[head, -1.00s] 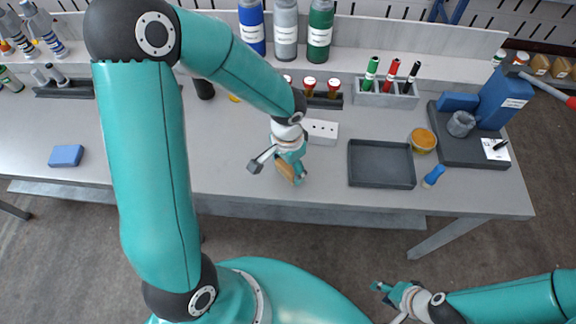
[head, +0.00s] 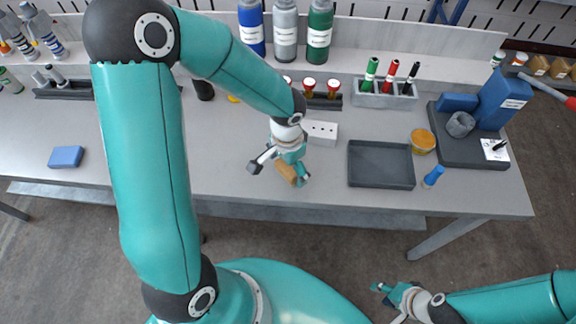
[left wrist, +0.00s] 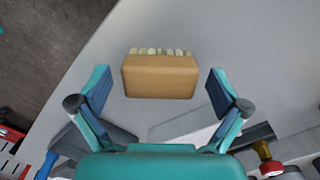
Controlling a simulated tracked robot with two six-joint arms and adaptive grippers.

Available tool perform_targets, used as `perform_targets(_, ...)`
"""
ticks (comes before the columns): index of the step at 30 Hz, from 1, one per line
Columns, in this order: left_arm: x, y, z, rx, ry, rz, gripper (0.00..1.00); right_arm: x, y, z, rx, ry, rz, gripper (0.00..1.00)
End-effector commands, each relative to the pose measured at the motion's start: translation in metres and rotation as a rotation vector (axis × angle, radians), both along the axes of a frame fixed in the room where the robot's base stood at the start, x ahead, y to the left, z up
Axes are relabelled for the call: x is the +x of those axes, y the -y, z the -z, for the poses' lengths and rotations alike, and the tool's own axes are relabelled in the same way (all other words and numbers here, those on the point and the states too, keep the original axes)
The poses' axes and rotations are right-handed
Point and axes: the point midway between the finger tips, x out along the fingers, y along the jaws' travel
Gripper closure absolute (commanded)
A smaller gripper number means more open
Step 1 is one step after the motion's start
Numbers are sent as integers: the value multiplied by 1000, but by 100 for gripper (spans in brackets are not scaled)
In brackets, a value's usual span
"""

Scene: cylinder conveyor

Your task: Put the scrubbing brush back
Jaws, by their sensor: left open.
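The scrubbing brush (left wrist: 160,77) is a tan wooden block with a row of pale bristles along one side. In the left wrist view it lies between the two spread fingers of my left gripper (left wrist: 159,92), with a gap on each side. In the head view the brush (head: 287,173) is on the bench near the front edge, partly hidden under my left gripper (head: 279,172). My left gripper is open. My right gripper (head: 388,296) is at the lower right, off the bench in front of it; its finger opening is too small to judge.
An empty dark tray (head: 381,165) lies right of my left gripper. A white socket block (head: 321,132) stands behind it. An orange-topped tub (head: 422,140) and a blue-handled tool (head: 433,176) are further right. A blue sponge-like block (head: 66,157) lies at left. The bench between is clear.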

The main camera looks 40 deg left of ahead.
Motion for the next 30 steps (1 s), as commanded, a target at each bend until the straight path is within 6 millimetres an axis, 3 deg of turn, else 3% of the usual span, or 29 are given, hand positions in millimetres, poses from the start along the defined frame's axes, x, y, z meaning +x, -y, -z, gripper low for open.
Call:
perform_targets(12, 2, -1, -78, 1, 8, 0, 1, 0, 0, -10, 0, 0, 0, 60)
perform_targets(18, 1, -1, -107, 0, 5, -1, 1, 0, 0, -12, 0, 0, 0, 60)
perform_targets(30, 0, -2, -118, 0, 1, -1, 1, 0, 0, -12, 0, 0, 0, 60)
